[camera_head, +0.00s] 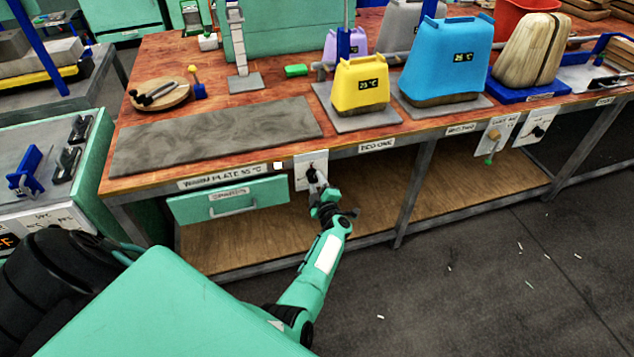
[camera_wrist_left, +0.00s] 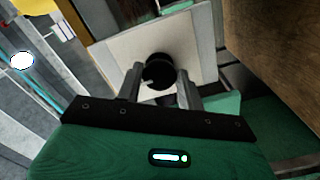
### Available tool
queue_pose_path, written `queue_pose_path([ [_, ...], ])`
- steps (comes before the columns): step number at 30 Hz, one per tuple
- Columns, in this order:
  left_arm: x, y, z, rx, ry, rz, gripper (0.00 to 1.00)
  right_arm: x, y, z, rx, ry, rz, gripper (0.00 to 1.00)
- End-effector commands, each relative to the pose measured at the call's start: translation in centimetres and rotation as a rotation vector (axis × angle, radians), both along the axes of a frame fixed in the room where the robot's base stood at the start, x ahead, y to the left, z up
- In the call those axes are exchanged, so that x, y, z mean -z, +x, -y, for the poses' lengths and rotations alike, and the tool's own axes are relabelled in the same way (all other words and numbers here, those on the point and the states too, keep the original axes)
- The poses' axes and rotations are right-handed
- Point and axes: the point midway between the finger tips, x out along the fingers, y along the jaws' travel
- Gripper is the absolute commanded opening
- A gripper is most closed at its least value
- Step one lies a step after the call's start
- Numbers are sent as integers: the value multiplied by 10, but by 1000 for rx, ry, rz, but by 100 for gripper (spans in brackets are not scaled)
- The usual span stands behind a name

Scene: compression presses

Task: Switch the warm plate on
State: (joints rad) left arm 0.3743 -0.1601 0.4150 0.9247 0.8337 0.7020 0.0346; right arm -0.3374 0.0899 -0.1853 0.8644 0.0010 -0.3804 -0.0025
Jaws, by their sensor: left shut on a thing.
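The warm plate (camera_head: 215,133) is a flat grey slab at the left of the wooden bench, with a label strip (camera_head: 232,176) on the bench's front edge below it. A pale switch panel (camera_head: 299,183) with a dark knob hangs on the front edge, right of that label. My left gripper (camera_head: 316,184) is at this panel. In the left wrist view, its two fingers (camera_wrist_left: 160,82) are shut on the round black knob (camera_wrist_left: 158,68), one on each side, in front of the white panel (camera_wrist_left: 202,42). The knob's setting cannot be told. My right gripper is not in view.
A green drawer (camera_head: 228,202) hangs under the bench left of the switch. A yellow press (camera_head: 360,86) and a blue press (camera_head: 447,62) stand to the right on the bench. Other switch panels (camera_head: 497,135) hang further right. The floor (camera_head: 470,270) in front is mostly clear.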

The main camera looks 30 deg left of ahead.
Motion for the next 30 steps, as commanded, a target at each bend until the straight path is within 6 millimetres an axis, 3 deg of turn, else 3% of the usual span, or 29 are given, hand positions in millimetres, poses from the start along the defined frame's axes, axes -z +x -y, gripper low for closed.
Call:
queue_pose_path([
  [17,1,0,1,1,19,-26,15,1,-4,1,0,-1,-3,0],
  [18,1,0,1,1,19,-26,44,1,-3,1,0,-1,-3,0],
  [20,1,0,1,1,19,-26,56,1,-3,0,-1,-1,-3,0],
  [30,0,0,1,1,19,-23,58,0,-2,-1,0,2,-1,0],
])
